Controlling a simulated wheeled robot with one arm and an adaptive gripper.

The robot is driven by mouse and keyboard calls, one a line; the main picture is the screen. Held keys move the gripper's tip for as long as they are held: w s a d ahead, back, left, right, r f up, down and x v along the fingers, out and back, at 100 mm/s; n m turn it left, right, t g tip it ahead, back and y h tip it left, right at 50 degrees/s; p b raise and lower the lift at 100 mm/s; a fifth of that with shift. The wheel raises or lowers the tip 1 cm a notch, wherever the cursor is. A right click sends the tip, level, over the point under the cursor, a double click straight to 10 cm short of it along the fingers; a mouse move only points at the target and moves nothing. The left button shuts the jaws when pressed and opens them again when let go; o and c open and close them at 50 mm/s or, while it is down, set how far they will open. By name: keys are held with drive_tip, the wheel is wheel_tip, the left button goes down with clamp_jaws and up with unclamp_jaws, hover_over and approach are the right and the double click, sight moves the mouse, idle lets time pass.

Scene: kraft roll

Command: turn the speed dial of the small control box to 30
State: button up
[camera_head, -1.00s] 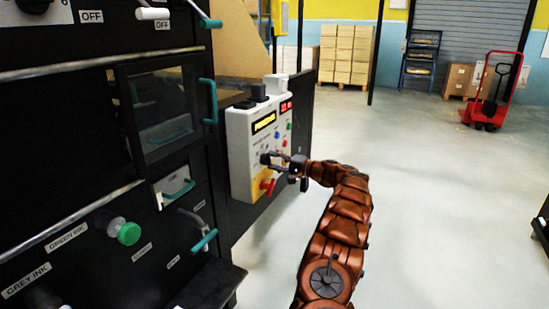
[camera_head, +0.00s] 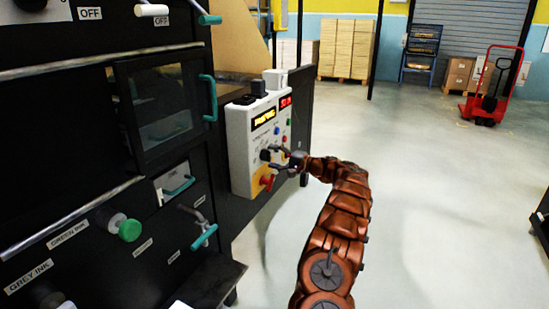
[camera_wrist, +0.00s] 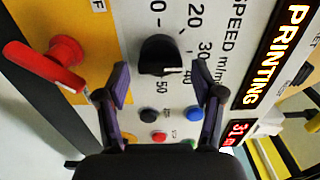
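The small control box (camera_head: 240,140) is a white panel on the side of the black machine. The red display (camera_wrist: 240,132) starts with 31, the rest being hard to read. My gripper (camera_wrist: 161,75) is open, its two dark fingers spread on either side of the dial with a visible gap to it. In the head view my gripper (camera_head: 276,158) is just in front of the panel.
A red rotary switch (camera_wrist: 45,62) on a yellow plate sits beside the dial. Blue, green and red buttons lie near the fingers. An amber display (camera_wrist: 272,58) reads PRINTING. Open floor (camera_head: 430,200) lies to the right, with a red pallet jack (camera_head: 490,95) farther back.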

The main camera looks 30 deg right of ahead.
idle(0.3)
drive_tip(key=v, duration=1.2)
drive_tip(key=shift+w+a, duration=0.1)
